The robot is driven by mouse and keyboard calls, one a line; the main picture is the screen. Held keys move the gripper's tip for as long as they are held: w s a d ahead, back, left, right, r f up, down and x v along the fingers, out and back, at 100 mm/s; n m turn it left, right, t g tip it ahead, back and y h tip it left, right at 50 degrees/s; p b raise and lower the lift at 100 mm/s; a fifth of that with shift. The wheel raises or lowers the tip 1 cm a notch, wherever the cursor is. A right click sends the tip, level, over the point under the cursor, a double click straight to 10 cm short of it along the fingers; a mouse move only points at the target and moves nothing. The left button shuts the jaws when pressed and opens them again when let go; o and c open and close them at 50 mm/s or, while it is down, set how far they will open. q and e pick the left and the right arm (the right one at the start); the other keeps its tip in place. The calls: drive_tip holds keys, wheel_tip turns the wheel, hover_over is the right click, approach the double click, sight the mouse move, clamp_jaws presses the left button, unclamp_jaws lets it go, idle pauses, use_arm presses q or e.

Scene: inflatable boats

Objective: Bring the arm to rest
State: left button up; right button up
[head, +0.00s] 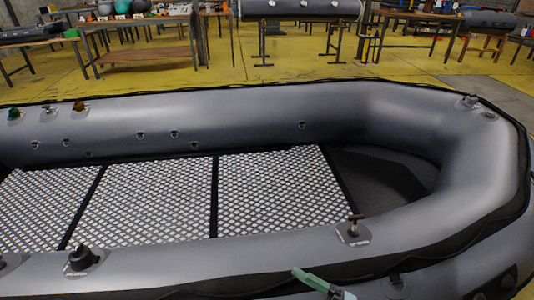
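A grey inflatable boat (240,115) fills the middle of the head view, with white patterned floor panels (150,200) inside. On its near tube stand a fitting with a brownish top (353,228) and a dark fitting (83,258). Whether that gripper is open or shut is hidden below the frame. My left gripper is not in view.
On the far tube at left sit small fittings, one green (13,114) and one orange (80,107). Behind the boat, a wooden table (150,55) and other benches with objects stand on the yellow floor (220,75). A grey tube (300,8) rests on a stand.

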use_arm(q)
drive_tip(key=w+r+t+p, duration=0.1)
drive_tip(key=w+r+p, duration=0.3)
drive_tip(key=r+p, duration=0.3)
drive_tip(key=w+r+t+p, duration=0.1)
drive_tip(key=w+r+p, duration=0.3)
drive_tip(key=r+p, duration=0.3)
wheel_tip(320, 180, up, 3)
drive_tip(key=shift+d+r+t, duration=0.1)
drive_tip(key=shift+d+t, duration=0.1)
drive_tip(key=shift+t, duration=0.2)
use_arm(e)
drive_tip(key=s+d+f+m+h, duration=0.2)
drive_tip(key=s+d+m+h, duration=0.5)
drive_tip(key=s+m, duration=0.3)
drive_tip(key=s+d+f+m+h, duration=0.3)
drive_tip(key=s+d+m+h, duration=0.5)
drive_tip(key=s+m, duration=0.3)
drive_tip(key=s+h, duration=0.1)
drive_tip(key=s, duration=0.2)
drive_tip(key=shift+s+g, duration=0.25)
drive_tip(key=shift+g, duration=0.15)
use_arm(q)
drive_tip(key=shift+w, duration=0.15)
